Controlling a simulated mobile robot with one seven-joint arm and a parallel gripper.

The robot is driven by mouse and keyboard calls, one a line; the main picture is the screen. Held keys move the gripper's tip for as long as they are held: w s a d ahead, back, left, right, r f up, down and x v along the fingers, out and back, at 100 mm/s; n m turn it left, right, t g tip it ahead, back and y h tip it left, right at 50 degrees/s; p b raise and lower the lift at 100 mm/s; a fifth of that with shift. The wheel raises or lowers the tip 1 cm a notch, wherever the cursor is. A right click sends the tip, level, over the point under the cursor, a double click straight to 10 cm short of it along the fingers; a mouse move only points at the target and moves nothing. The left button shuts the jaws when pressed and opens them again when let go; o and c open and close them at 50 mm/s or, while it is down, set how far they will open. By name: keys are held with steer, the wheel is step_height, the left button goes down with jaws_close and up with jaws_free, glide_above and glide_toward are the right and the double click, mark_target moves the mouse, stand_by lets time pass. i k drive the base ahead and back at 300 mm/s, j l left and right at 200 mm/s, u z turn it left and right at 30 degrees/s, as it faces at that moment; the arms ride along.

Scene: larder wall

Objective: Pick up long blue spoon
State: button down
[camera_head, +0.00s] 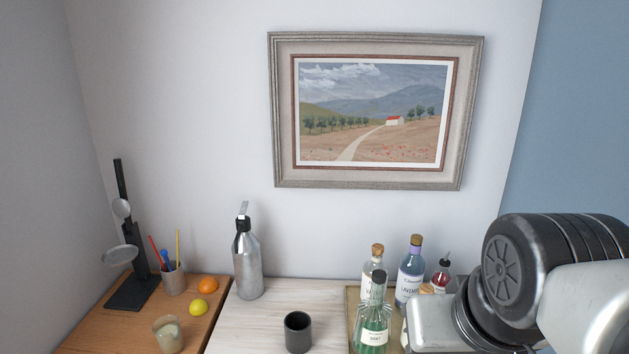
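A blue utensil (165,256), which may be the long blue spoon, stands in a small grey cup (174,281) at the left of the view. Only its upper part shows; the rest is hidden in the cup. A thin red stick (154,246) and a thin yellow stick (178,246) stand in the same cup. Part of my arm fills the lower right, far from the cup. My gripper's fingers are not in view.
Left of the cup stands a black stand with round discs (122,255). An orange (208,285), a lemon (198,307) and a beige cup (167,336) are nearby. A steel bottle (247,262), dark cup (298,332) and tray (352,300) of bottles stand further right.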

mark_target(164, 253)
steer(key=u, duration=1.35)
steer(key=i+j+z, duration=0.35)
steer(key=j, duration=0.25)
steer(key=i+j+z, duration=0.15)
steer(key=j, duration=0.2)
steer(key=i+j+z, duration=0.15)
steer(key=j, duration=0.2)
steer(key=i+j+z, duration=0.2)
steer(key=j, duration=0.2)
steer(key=i+j+z, duration=0.15)
steer(key=j, duration=0.2)
